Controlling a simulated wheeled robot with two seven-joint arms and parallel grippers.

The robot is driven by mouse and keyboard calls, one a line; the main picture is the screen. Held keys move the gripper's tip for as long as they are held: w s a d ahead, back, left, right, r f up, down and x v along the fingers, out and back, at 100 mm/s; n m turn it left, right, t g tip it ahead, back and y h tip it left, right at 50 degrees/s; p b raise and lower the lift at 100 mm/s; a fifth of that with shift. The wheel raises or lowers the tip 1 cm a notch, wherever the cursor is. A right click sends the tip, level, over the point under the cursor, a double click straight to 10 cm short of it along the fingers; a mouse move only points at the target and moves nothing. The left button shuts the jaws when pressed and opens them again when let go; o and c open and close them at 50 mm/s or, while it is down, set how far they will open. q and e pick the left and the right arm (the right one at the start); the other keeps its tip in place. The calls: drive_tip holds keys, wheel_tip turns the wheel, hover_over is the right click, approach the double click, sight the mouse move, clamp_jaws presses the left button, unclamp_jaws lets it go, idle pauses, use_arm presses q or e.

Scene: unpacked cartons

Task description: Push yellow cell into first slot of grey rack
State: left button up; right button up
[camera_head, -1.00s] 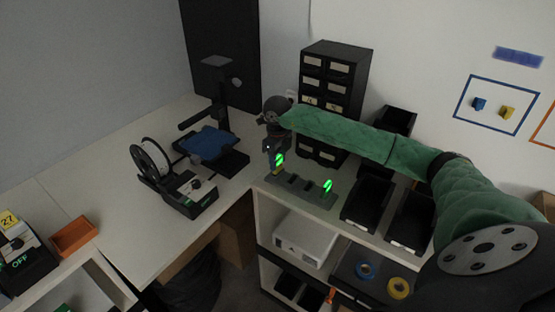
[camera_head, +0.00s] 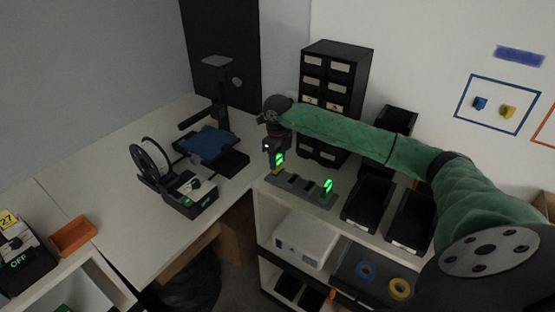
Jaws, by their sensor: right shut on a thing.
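The grey rack (camera_head: 311,196) lies near the left front corner of the white shelf top, with several dark slots along it. My right gripper (camera_head: 274,166) points down over the rack's left end. It is shut on the yellow cell, a small piece (camera_head: 276,172) that shows only as a bit of yellow under the fingers. The cell's lower end is at the rack's left-end slot; how deep it sits I cannot tell. Green lit marks glow beside the gripper and at the rack's right end. My left gripper is not in view.
Black bins (camera_head: 366,203) stand right of the rack, and a black drawer cabinet (camera_head: 334,85) stands behind. A 3D printer (camera_head: 210,140) and a white spool (camera_head: 150,157) are on the left table. My green-sleeved right arm spans the space above the bins.

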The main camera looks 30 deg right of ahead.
idle(0.3)
drive_tip(key=shift+b, duration=0.35)
drive_tip(key=shift+f+b, duration=0.45)
drive_tip(key=shift+b, duration=0.05)
idle(0.5)
drive_tip(key=shift+b, duration=0.35)
idle(0.8)
drive_tip(key=shift+f+b, duration=0.45)
drive_tip(key=shift+f, duration=0.05)
idle(0.5)
drive_tip(key=o, duration=1.3)
